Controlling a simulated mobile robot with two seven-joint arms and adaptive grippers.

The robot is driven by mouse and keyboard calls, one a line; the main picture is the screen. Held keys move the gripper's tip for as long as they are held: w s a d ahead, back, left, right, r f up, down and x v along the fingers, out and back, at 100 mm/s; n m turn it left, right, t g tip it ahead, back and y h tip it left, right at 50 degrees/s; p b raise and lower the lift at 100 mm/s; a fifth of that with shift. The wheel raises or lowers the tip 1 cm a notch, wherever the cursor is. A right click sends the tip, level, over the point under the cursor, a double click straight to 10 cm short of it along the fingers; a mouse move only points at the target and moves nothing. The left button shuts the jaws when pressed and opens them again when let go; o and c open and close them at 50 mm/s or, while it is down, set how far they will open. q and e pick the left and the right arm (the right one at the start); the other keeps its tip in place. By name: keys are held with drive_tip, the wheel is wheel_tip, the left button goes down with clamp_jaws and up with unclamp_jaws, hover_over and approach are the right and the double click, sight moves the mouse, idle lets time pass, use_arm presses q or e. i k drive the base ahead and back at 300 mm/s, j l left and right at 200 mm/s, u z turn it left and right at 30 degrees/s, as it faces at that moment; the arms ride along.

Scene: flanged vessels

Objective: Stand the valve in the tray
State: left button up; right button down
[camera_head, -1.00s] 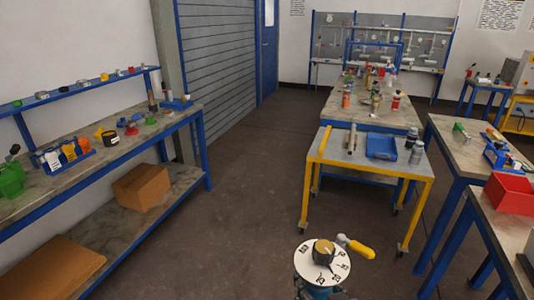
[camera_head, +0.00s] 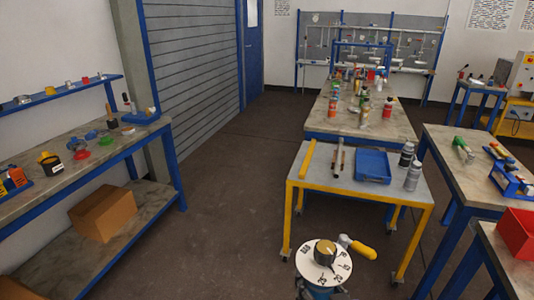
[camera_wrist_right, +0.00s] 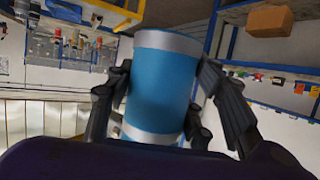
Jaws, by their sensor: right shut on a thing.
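The valve (camera_head: 323,258) has a white dial with black numbers, a dark and gold knob on top and a yellow-handled lever at its side. It is at the bottom middle of the head view. My right gripper (camera_head: 320,293) is under the dial, mostly hidden by it. In the right wrist view the dark fingers (camera_wrist_right: 165,108) close on both sides of a blue cylindrical body (camera_wrist_right: 162,85) with grey bands. The valve is held roughly upright, in front of the trolley. The blue tray (camera_head: 373,166) lies on the trolley top and looks empty. My left gripper is out of view.
The yellow-framed trolley (camera_head: 316,182) also carries a yellow bar (camera_head: 308,158), grey rods (camera_head: 338,160) and two bottles (camera_head: 413,175) right of the tray. Workbenches stand left and right, one with a red bin (camera_head: 517,233). The floor (camera_head: 225,200) between is clear.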

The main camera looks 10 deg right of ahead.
sight(369, 159)
drive_tip(key=i+l, duration=0.3)
drive_tip(key=i, duration=0.15)
drive_tip(key=i+l+z, duration=0.1)
drive_tip(key=i+l, duration=0.55)
drive_tip(key=i, duration=0.2)
drive_tip(key=i+l+z, duration=0.1)
drive_tip(key=i+l, duration=0.2)
drive_tip(key=i, duration=0.15)
drive_tip(key=i+l, duration=0.5)
drive_tip(key=l, duration=0.15)
drive_tip(key=i+l+z, duration=0.15)
drive_tip(key=i+l, duration=0.35)
drive_tip(key=l, duration=0.15)
